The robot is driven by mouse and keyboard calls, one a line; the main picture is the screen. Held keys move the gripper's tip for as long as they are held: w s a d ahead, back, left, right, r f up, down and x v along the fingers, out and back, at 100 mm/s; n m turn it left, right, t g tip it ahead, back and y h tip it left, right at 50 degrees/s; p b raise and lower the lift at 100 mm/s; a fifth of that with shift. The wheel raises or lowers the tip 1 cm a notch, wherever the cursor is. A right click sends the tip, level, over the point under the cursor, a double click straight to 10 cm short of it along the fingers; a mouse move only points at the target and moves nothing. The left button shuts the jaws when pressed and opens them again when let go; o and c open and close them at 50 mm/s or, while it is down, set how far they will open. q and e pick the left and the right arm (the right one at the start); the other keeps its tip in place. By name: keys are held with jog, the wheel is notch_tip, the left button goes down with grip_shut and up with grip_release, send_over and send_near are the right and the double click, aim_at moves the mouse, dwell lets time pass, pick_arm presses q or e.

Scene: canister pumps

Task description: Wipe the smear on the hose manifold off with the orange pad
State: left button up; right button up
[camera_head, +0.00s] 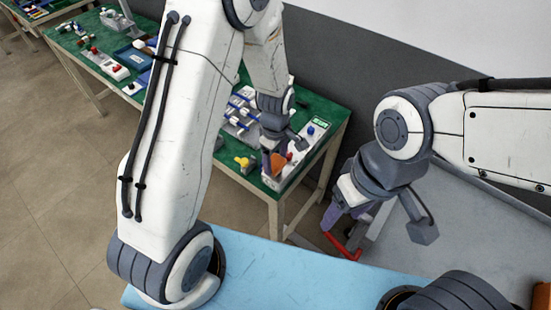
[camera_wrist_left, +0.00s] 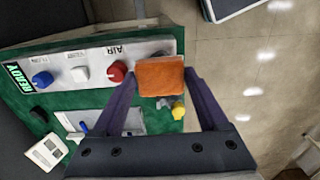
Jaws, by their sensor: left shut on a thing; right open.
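My left gripper (camera_head: 272,160) is shut on the orange pad (camera_head: 279,162), over the near end of the green-topped table. In the left wrist view the pad (camera_wrist_left: 160,76) sits between the two purple fingers, beside the end of a white panel (camera_wrist_left: 88,62) with blue, white and red knobs and an AIR label. I cannot tell whether pad and panel touch. I cannot tell whether this panel is the hose manifold, and no smear can be made out. My right gripper (camera_head: 343,232) is open, away to the right, with a red piece (camera_head: 345,248) at its fingertips.
A yellow knob (camera_wrist_left: 178,110) stands close to the pad. A pale block with blue bars (camera_head: 238,112) lies behind the left gripper on the green table (camera_head: 338,117). A grey wall stands behind. The light-blue surface (camera_head: 260,262) in front is clear.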

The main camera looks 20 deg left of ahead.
aim_at(273, 168)
pick_arm(q)
jog(key=shift+f+b, duration=1)
jog(key=shift+f, duration=0.45)
jog(key=shift+s, duration=0.15)
jog(key=shift+s+a+r, duration=0.15)
jog(key=shift+s+a, duration=0.15)
jog(key=shift+s, duration=0.2)
jog(key=shift+w, duration=0.1)
jog(key=shift+w+d, duration=0.25)
jog(key=shift+w, duration=0.3)
jog(key=shift+w+d, duration=0.25)
jog(key=shift+w, duration=0.25)
jog(key=shift+s, duration=0.1)
jog(key=shift+s+a+f, duration=0.15)
jog(key=shift+s+a, duration=0.1)
jog(key=shift+s, duration=0.35)
jog(key=shift+s+a+f, duration=0.15)
jog(key=shift+s+a, duration=0.1)
jog(key=shift+s, duration=0.35)
